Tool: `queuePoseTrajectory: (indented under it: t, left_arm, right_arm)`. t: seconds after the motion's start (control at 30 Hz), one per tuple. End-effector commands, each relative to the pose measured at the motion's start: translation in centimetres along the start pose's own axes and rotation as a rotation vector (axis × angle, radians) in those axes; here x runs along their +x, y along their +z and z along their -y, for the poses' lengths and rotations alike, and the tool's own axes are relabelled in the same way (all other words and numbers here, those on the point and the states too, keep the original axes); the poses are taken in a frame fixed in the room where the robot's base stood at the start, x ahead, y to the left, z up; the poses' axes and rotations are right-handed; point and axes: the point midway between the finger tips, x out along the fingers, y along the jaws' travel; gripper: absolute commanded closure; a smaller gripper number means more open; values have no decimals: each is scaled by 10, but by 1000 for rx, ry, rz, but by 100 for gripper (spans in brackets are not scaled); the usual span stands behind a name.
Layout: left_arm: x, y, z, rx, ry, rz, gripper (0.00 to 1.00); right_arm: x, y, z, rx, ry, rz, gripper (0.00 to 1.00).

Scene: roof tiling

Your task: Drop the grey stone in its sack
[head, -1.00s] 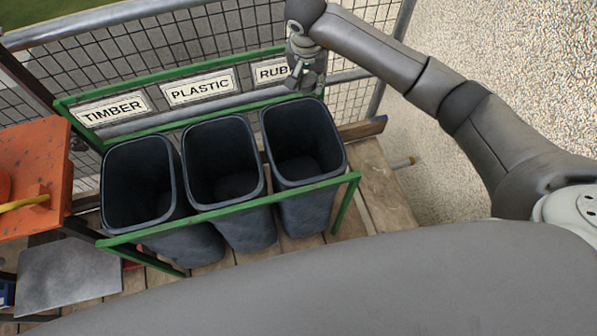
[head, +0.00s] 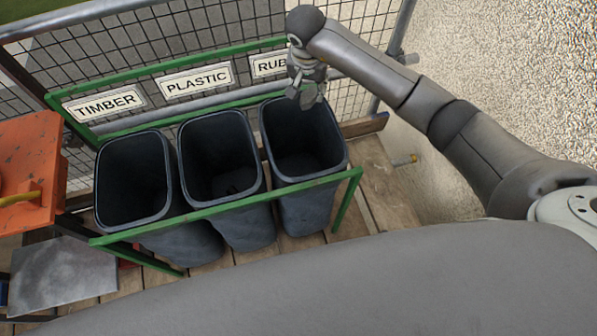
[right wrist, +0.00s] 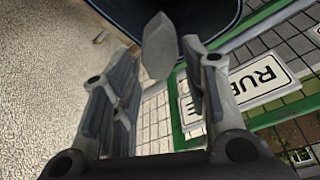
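The grey stone (right wrist: 158,45) is a pale, pointed piece between the fingertips of my right gripper (right wrist: 160,62) in the right wrist view. In the head view my right gripper (head: 307,90) hangs over the back rim of the rightmost dark sack (head: 310,205), under the partly hidden RUB… label (head: 270,66). That sack is open at the top and looks empty. My left gripper is not in view.
The middle sack (head: 245,225) and left sack (head: 185,240) stand open under the PLASTIC (head: 198,80) and TIMBER (head: 104,102) labels. A green frame (head: 240,203) surrounds the sacks. An orange surface (head: 35,150) stands at left, with mesh fencing behind.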

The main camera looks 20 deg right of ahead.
Motion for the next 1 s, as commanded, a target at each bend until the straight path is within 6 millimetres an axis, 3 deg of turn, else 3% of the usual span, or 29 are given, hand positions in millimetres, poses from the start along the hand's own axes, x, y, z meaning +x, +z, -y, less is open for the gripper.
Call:
queuePoseTrajectory:
  t: [0.1, 0.47, 0.57, 1.0]
  left_arm:
    - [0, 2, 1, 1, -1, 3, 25]
    - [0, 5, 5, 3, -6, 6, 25]
    - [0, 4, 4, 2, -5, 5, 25]
    - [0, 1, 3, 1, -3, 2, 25]
  right_arm:
    - [0, 0, 0, 0, 0, 0, 40]
    - [-4, 0, 0, 0, -1, -1, 40]
    - [-15, -1, 0, 0, -3, -2, 40]
    - [-102, -1, 0, -1, -2, -3, 40]
